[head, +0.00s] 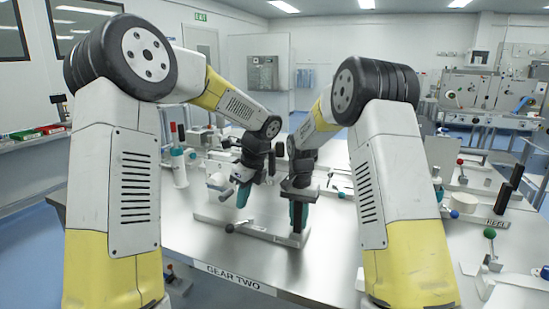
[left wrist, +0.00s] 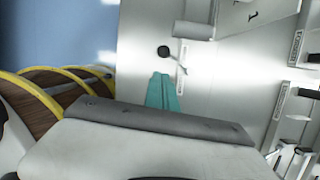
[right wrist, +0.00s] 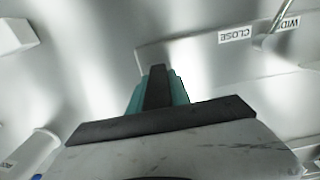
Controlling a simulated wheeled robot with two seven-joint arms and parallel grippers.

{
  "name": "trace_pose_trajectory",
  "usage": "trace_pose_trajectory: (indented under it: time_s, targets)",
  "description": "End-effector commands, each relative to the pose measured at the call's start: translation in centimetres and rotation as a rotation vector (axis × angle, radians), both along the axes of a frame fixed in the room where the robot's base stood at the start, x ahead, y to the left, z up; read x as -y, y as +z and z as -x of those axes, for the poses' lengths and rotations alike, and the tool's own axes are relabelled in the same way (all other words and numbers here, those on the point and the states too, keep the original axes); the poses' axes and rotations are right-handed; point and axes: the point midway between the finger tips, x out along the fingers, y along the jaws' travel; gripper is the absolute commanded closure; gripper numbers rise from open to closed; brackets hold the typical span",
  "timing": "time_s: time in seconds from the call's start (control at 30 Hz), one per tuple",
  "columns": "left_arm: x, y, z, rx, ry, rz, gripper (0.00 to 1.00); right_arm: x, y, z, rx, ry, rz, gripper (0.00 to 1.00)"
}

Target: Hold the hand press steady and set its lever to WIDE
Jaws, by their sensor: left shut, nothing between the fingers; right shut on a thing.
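The hand press has a pale flat base (head: 262,231) on the steel table. Its lever ends in a black knob (head: 229,228) at the base's left part; the knob also shows in the left wrist view (left wrist: 164,52). The right wrist view shows the CLOSE label (right wrist: 235,34) and WIDE label (right wrist: 288,23); a metal rod crosses beside and partly over WIDE. My left gripper (head: 243,194) is shut and empty above the base, close to the knob. My right gripper (head: 298,215) is shut on a black upright grip (right wrist: 157,85) at the base's right end.
The table's front edge carries a GEAR TWO sign (head: 234,278). A white post device (head: 179,166) stands at the back left. A lever with a green knob (head: 489,233) and dark upright blocks (head: 509,190) stand to the right. The table in front of the base is clear.

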Motion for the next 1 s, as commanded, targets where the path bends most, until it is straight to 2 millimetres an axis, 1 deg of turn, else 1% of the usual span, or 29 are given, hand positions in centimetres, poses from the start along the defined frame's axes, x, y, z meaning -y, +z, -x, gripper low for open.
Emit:
trace_pose_trajectory:
  time_s: [0.07, 0.1, 0.17, 0.2, 0.23, 0.5, 0.57, 0.63, 0.77, 1.0]
  targets:
    - [0.0, 0.0, 0.0, 0.0, 0.0, 0.0, 1.0, 0.1, -0.3, 0.3, -0.012, 0.0, 0.003, 1.0]
    - [0.0, 0.0, 0.0, 0.0, 0.0, 0.0, 1.0, 0.1, -0.2, 0.3, -0.012, 0.001, 0.003, 0.72]
    - [0.0, 0.0, 0.0, 0.0, 0.0, 0.0, 1.0, 0.1, -0.2, 0.3, -0.011, 0.001, 0.003, 0.61]
    - [0.0, 0.0, 0.0, 0.0, 0.0, 0.0, 1.0, 0.1, -0.2, 0.3, -0.01, 0.001, 0.003, 0.53]
    - [0.0, 0.0, 0.0, 0.0, 0.0, 0.0, 1.0, 0.1, -0.2, 0.3, -0.01, 0.001, 0.003, 0.51]
    - [0.0, 0.0, 0.0, 0.0, 0.0, 0.0, 1.0, 0.1, 0.0, 0.1, -0.005, 0.001, 0.002, 0.51]
    - [0.0, 0.0, 0.0, 0.0, 0.0, 0.0, 1.0, 0.1, 0.2, 0.1, -0.003, 0.001, 0.002, 0.51]
    - [0.0, 0.0, 0.0, 0.0, 0.0, 0.0, 1.0, 0.1, 0.9, 0.0, -0.002, 0.001, 0.001, 0.51]
    - [0.0, 0.0, 0.0, 0.0, 0.0, 0.0, 1.0, 0.0, 3.1, 0.0, 0.002, 0.001, 0.001, 0.51]
    - [0.0, 0.0, 0.0, 0.0, 0.0, 0.0, 1.0, 0.0, 8.2, 0.0, 0.0, 0.002, 0.001, 0.51]
